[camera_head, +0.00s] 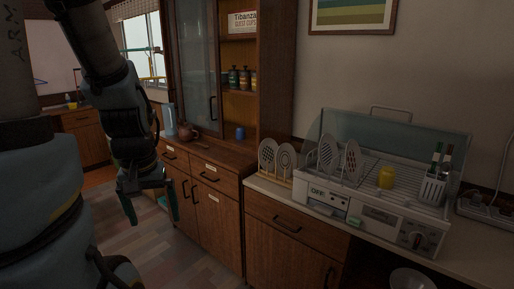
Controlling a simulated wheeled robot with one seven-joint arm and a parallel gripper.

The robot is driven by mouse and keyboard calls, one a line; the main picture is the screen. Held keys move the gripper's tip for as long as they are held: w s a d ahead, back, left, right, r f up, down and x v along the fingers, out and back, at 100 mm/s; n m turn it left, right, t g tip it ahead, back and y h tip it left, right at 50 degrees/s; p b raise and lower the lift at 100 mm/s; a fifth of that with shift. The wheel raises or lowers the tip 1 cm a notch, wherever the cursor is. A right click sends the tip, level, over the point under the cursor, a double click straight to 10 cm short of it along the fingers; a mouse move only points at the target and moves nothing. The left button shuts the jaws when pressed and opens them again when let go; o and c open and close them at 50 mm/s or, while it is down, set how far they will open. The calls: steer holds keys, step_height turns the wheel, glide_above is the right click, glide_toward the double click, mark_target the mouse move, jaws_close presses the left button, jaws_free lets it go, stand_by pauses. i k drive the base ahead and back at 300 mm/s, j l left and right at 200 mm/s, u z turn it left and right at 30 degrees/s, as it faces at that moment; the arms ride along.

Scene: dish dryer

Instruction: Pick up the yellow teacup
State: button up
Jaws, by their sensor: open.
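A small yellow cup (386,177) stands in the rack of the white dish dryer (376,219) on the right counter. It sits between patterned plates and a white utensil holder. My gripper (150,206) hangs open and empty at the left, in front of the wooden cabinets. It is well to the left of the dryer and far from the cup. No handle can be made out on the cup.
Patterned plates (352,160) stand left of the cup, and a utensil holder (432,189) is at its right. A clear raised lid (395,140) is behind. A blue cup (240,133) and brown teapot (187,131) are on the cabinet. The floor before the cabinets is clear.

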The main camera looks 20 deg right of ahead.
mark_target(386, 179)
steer(key=l+z, duration=0.1)
steer(key=l, duration=0.3)
steer(key=i+l+z, duration=0.15)
steer(key=l, duration=0.2)
steer(key=l+z, duration=0.1)
steer(key=l, duration=0.3)
steer(key=i+l+z, duration=0.15)
steer(key=l, duration=0.2)
steer(key=i, duration=0.5)
